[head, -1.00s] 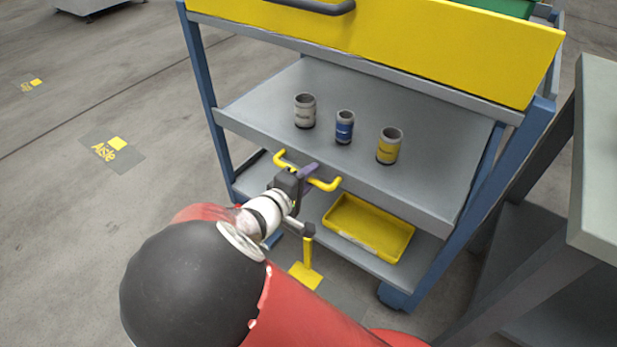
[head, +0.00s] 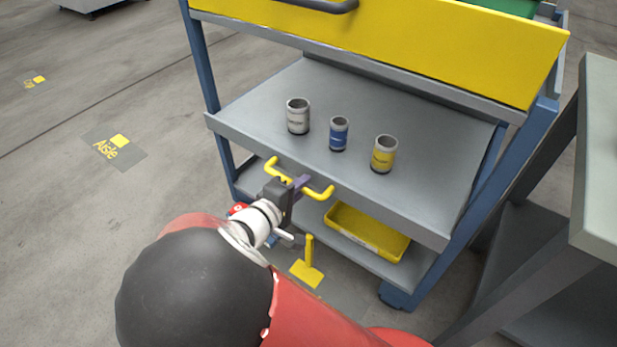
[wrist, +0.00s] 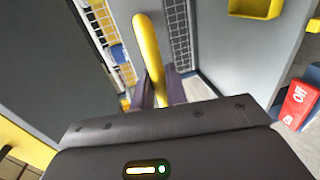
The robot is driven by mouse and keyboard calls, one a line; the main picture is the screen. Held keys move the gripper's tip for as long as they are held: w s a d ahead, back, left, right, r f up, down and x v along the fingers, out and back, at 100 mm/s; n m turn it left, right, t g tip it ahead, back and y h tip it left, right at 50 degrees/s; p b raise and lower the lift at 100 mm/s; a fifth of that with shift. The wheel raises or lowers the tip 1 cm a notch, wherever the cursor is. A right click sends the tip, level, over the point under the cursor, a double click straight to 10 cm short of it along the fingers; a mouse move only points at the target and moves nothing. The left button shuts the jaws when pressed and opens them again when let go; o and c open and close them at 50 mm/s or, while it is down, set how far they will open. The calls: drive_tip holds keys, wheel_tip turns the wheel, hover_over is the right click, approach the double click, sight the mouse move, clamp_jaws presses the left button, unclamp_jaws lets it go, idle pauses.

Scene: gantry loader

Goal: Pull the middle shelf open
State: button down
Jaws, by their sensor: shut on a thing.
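The middle shelf (head: 250,100) is a grey tray in a blue-framed cart, with a yellow bar handle (head: 320,191) on its front edge. My gripper (head: 297,183) is shut on the handle near its middle. In the wrist view the handle (wrist: 148,50) runs between my fingers (wrist: 155,93). The shelf stands somewhat forward of the cart's posts. Three cans stand upright on it: a white one (head: 298,117), a blue one (head: 339,133) and a yellow-banded one (head: 383,155).
A yellow drawer front (head: 400,45) with a dark handle is above the shelf. A yellow bin (head: 367,231) sits on the lower shelf. A grey bench (head: 598,150) is close at right. Floor at left is clear.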

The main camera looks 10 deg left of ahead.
drive_tip(key=f+v, duration=0.2)
drive_tip(key=v, duration=0.7)
drive_tip(key=f+v, duration=0.2)
drive_tip(key=v, duration=0.7)
drive_tip(key=shift+s+a, duration=0.2)
drive_tip(key=shift+s, duration=0.25)
drive_tip(key=c, duration=1.5)
unclamp_jaws()
drive_tip(key=v, duration=0.7)
drive_tip(key=shift+s+a, duration=0.2)
drive_tip(key=shift+s, duration=0.1)
drive_tip(key=shift+s, duration=0.1)
